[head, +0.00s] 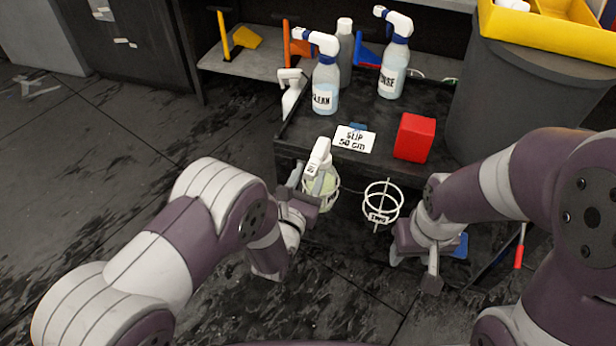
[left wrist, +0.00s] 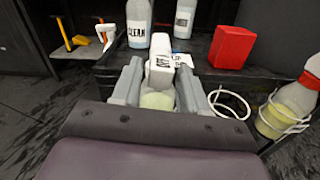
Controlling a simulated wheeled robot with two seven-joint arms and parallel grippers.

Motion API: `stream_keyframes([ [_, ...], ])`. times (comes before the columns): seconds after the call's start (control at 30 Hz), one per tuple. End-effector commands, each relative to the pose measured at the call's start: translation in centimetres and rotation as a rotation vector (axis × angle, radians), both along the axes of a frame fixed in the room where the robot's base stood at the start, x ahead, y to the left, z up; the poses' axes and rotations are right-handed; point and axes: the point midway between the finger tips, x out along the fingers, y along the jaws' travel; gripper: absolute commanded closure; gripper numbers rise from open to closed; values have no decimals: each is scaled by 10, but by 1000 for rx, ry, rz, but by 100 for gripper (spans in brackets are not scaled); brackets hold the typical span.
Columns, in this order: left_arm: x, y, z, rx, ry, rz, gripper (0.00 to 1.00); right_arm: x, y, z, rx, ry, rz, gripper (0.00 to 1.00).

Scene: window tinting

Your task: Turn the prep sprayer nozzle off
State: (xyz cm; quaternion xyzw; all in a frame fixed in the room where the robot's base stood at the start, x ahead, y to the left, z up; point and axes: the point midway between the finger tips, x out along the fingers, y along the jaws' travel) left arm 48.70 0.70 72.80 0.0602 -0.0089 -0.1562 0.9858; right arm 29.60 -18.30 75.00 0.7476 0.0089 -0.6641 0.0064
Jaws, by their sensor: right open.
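A white-headed sprayer (head: 319,158) with pale green liquid stands in a white wire ring holder at the cart's front edge. I take it as the prep sprayer. Its head also shows in the left wrist view (left wrist: 159,62), with small dark marking that I cannot read. My left gripper (head: 308,198) is at this sprayer. In the left wrist view its fingers (left wrist: 158,90) stand apart, one on each side of the sprayer; contact is unclear. The nozzle's setting cannot be told. My right gripper (head: 413,270) is open and empty, low in front of the cart.
An empty wire ring (head: 382,205) hangs right of the sprayer. The dark cart top holds a CLEAN bottle (head: 325,88), another labelled bottle (head: 394,70), a card (head: 354,139) and a red block (head: 414,138). A red-topped bottle (left wrist: 288,105) sits at the right.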

Motion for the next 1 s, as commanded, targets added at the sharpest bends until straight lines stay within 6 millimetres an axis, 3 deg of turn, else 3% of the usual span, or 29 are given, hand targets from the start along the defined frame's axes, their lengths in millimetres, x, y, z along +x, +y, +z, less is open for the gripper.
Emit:
stream_keyframes([
  [0.33, -2, 1, 1, 0, 0, 0, 49, 0, 0, 1, 0, 0, 0, 49],
  [0.5, -25, 8, 3, 1, 1, 0, 49, 0, 0, 10, 0, 0, 0, 49],
  [0.6, -43, 13, -4, -1, -3, -1, 49, 0, 0, -7, 0, 0, 0, 49],
  [0.87, -100, 32, -6, -1, -3, -3, 49, 0, 0, -29, 0, 0, 0, 49],
  [0.9, -101, 31, -13, -1, -3, -1, 49, 0, 0, -49, 0, -1, 0, 49],
  [1.0, -107, 33, -11, -1, -2, -1, 49, 0, 0, -68, 0, 1, 0, 49],
])
